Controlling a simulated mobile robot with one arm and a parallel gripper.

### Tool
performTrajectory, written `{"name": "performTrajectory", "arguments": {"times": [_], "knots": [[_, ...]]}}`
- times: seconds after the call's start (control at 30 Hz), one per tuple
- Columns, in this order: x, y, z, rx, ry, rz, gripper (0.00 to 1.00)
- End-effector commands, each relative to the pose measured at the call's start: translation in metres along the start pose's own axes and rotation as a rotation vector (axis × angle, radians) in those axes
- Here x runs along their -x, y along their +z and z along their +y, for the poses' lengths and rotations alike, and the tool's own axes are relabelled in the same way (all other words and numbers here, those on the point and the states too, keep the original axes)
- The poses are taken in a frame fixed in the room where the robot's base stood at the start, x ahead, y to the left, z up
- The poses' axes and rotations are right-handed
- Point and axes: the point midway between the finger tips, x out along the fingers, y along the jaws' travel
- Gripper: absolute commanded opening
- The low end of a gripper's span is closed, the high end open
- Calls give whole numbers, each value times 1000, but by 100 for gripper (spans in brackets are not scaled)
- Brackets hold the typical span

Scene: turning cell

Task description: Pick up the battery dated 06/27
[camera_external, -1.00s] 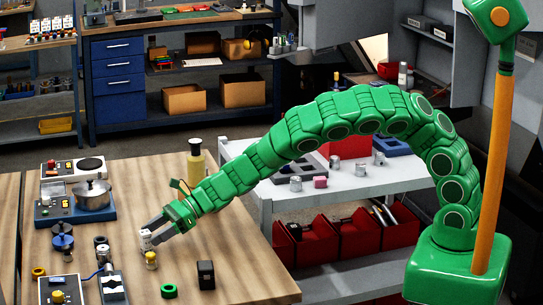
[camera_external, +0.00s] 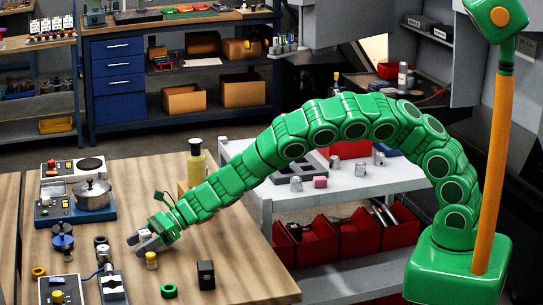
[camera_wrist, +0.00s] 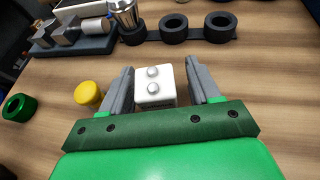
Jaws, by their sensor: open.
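No date can be read on the white battery. A black box-shaped block (camera_external: 206,275) stands to the right in the external view; no writing shows on it.
A yellow cylinder (camera_wrist: 88,94) stands close outside the left finger. Black rings (camera_wrist: 174,28) and a metal device (camera_wrist: 68,36) lie beyond the battery. A green ring (camera_external: 169,291) lies nearer the table's front. The wood right of the gripper is mostly clear.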

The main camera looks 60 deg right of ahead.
Motion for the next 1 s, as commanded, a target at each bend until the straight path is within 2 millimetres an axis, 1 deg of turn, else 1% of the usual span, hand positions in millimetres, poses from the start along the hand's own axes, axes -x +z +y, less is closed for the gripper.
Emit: {"name": "performTrajectory", "arguments": {"times": [0.2, 0.23, 0.5, 0.6, 0.83, 1.0], "knots": [[-1, 0, 0, 0, 0, 1, 62], [-1, 0, 0, 0, 0, 1, 59], [0, -1, 0, 0, 0, 1, 17], [0, -1, 0, 0, 0, 1, 4], [0, 0, 0, 0, 0, 2, 3], [3, 8, 0, 1, 0, 1, 3]]}}
